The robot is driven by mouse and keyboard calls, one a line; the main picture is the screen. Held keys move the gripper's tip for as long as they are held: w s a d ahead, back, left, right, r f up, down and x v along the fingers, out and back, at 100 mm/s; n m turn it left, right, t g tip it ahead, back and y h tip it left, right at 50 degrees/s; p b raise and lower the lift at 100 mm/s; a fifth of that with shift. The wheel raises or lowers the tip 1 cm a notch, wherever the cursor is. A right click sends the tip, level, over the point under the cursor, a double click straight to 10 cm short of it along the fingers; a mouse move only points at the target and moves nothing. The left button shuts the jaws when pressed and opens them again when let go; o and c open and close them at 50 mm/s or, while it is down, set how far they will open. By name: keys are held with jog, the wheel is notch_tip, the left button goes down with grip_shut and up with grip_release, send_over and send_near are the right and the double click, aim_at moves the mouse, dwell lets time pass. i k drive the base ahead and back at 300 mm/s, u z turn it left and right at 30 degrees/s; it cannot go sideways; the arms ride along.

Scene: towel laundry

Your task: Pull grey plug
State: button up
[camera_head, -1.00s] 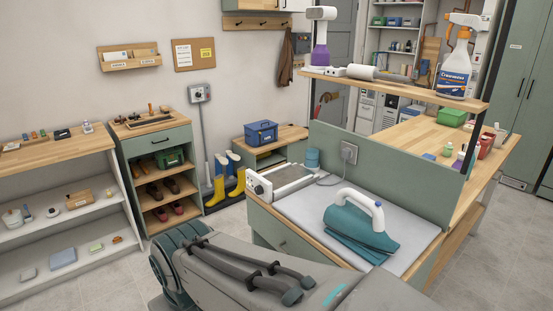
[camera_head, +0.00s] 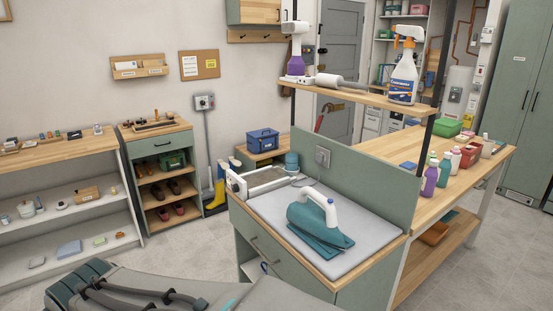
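A grey plug (camera_head: 322,157) sits in a socket on the green upright panel (camera_head: 365,180) behind the ironing counter. A thin grey cord hangs from it and runs left across the counter top. My arm crosses the bottom left of the head view, low and well to the left of the plug. My gripper's fingers do not show, so what they hold cannot be seen.
A wooden shelf (camera_head: 350,94) above the panel holds a spray bottle (camera_head: 404,65) and a purple-and-white bottle (camera_head: 295,48). A grey-and-white device (camera_head: 236,184) stands at the counter's left end.

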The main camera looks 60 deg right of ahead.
aim_at(320, 157)
jog(key=z, duration=0.2)
jog(key=i, duration=0.95)
jog(key=z, duration=0.55)
jog(key=i, duration=1.55)
jog(key=z, duration=1.3)
jog(key=i, duration=0.85)
jog(key=z, duration=1.35)
jog(key=i, duration=0.4)
jog(key=z, duration=0.35)
